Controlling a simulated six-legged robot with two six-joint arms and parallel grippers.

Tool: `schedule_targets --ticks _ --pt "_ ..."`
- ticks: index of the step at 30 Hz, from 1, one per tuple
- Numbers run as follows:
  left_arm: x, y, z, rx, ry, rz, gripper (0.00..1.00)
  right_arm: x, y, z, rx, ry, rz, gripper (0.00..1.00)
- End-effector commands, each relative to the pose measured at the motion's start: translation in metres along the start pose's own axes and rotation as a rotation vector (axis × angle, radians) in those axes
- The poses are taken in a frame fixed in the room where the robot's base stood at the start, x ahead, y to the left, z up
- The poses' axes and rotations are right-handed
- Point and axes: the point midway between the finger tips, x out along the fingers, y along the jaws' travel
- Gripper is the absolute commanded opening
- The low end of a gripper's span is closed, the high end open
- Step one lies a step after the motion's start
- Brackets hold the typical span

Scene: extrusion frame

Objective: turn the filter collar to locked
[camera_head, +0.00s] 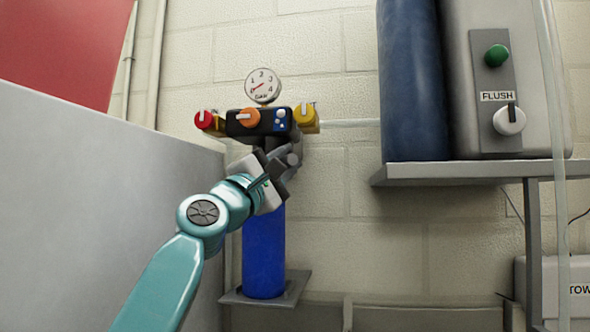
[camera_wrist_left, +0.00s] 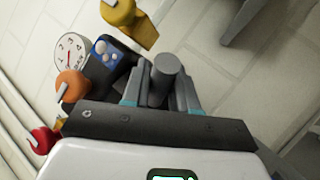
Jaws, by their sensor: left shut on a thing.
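The filter stands against the wall, with a black head (camera_head: 258,122) on top and a blue bowl (camera_head: 264,255) below. The filter collar (camera_head: 297,141) is a dark grey part just under the head, mostly hidden behind my left gripper (camera_head: 287,160). In the left wrist view, my left gripper (camera_wrist_left: 158,92) is shut on a grey round peg (camera_wrist_left: 166,66), which appears to be the collar's handle. The lock marks are not visible, so I cannot tell the collar's setting. My right gripper is not in view.
A gauge (camera_head: 262,86) sits above the head. A red valve (camera_head: 207,121), an orange knob (camera_head: 245,118) and a yellow valve (camera_head: 306,118) are close above my gripper. A grey panel (camera_head: 110,200) is at left, a shelf (camera_head: 470,172) at right.

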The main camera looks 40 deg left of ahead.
Motion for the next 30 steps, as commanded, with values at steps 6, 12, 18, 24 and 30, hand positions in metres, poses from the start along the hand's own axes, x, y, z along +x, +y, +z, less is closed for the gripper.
schedule_targets --ticks 6,12,18,24,30 --pt "-0.009 0.009 -0.008 -0.052 -0.095 -0.024 0.0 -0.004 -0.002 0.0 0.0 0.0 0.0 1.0" --pt "-0.018 0.017 -0.013 -0.122 -0.214 -0.057 0.0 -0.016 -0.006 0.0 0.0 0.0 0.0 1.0" --pt "-0.023 0.019 -0.017 -0.173 -0.295 -0.08 0.0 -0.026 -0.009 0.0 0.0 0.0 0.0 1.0" --pt "-0.027 0.021 -0.019 -0.197 -0.337 -0.087 0.0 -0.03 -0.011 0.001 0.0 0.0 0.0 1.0" --pt "-0.029 0.021 -0.019 -0.204 -0.349 -0.088 0.0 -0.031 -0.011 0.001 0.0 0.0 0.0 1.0"
